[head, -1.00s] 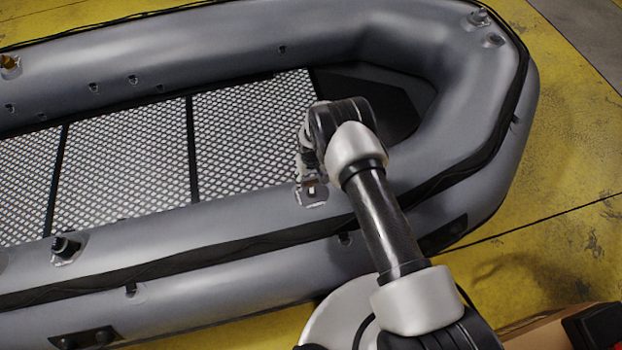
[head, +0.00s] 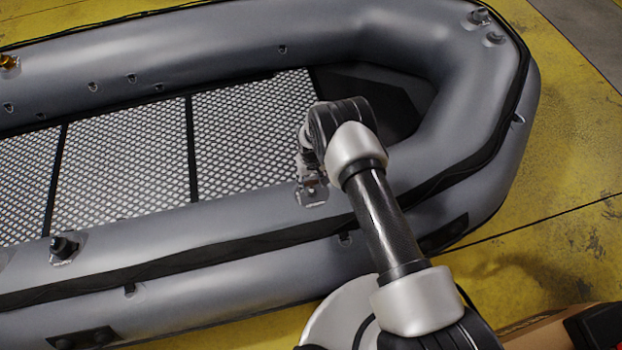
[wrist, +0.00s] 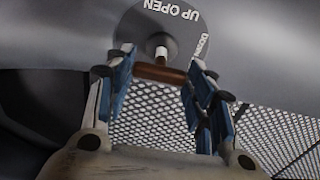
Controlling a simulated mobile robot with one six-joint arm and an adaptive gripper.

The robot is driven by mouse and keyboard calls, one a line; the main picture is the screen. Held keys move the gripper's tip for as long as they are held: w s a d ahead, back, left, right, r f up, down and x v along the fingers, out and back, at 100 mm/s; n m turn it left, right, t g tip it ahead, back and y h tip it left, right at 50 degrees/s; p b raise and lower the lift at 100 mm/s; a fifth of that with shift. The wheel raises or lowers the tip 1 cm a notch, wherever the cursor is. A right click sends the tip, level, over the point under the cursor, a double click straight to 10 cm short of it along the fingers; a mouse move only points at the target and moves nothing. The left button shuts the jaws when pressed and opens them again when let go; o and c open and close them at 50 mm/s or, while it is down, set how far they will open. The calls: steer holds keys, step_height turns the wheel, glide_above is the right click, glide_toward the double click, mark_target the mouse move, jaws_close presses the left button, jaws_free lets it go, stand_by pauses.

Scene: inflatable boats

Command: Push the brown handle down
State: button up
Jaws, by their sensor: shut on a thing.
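The brown handle (wrist: 160,73) is a short bar, nearly level in the wrist view, under a white stub on a round grey plate (wrist: 180,28). The plate carries the words "UP OPEN" and a partly seen "DOWN". My gripper (wrist: 161,64) is shut on the handle, with one blue-padded finger at each end of the bar. In the head view my gripper (head: 310,172) is at the inner edge of the boat's near tube, mostly hidden behind my wrist, and the handle cannot be made out clearly there.
The grey inflatable boat (head: 180,225) fills most of the head view, with a mesh-patterned floor (head: 120,165). A black fitting (head: 64,246) stands on the near tube to the left. Yellow floor (head: 575,160) is open to the right. A brown box edge (head: 560,325) shows at the lower right.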

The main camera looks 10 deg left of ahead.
mark_target(312, 183)
step_height(312, 183, down, 2)
steer(key=shift+s+f+b, duration=0.15)
steer(key=shift+b, duration=0.55)
steer(key=shift+s+d, duration=0.1)
steer(key=o, duration=1.5)
step_height(312, 183, up, 12)
steer(key=shift+r, duration=0.1)
